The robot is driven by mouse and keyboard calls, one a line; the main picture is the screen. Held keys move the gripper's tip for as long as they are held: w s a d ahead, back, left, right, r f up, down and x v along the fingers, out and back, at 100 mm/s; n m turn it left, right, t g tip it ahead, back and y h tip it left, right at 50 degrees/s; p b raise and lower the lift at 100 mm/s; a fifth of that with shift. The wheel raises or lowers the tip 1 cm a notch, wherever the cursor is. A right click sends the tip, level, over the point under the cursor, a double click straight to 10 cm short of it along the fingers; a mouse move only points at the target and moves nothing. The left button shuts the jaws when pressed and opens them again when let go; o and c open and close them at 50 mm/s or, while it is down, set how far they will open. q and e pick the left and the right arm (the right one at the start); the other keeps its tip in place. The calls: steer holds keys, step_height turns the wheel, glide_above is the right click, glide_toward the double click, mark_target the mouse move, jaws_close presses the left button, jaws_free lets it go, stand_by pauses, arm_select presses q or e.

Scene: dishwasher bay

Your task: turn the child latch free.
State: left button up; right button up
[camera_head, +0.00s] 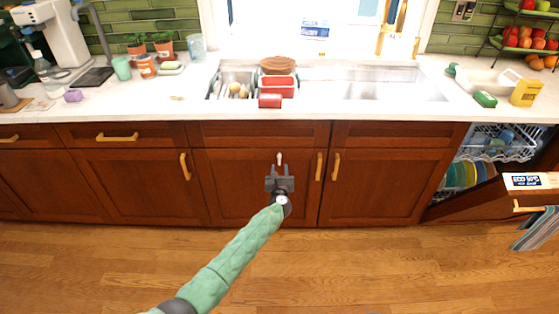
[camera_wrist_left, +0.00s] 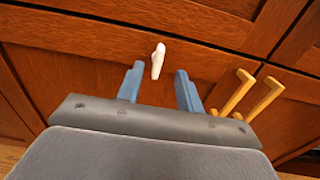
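The child latch (camera_head: 279,158) is a small white piece on the wooden cabinet door (camera_head: 235,190) below the sink. It also shows in the left wrist view (camera_wrist_left: 158,60), standing nearly upright with a slight tilt. My left gripper (camera_head: 279,172) is just below the latch in the head view. In the left wrist view its two blue fingers (camera_wrist_left: 160,82) are apart, with an empty gap between them. The latch appears beyond the fingertips, roughly in line with the gap, and nothing is held. Whether a fingertip touches it cannot be told. My right gripper is not in view.
Brass handles (camera_head: 319,167) stick out right of the latch, close to the gripper. The dishwasher door (camera_head: 480,204) hangs open at the right, with racks (camera_head: 490,146) showing. The counter (camera_head: 150,98) holds several items. The wooden floor (camera_head: 380,265) is clear in front.

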mark_target(279, 159)
arm_select(q)
steer(key=shift+w, duration=3.2)
jaws_close()
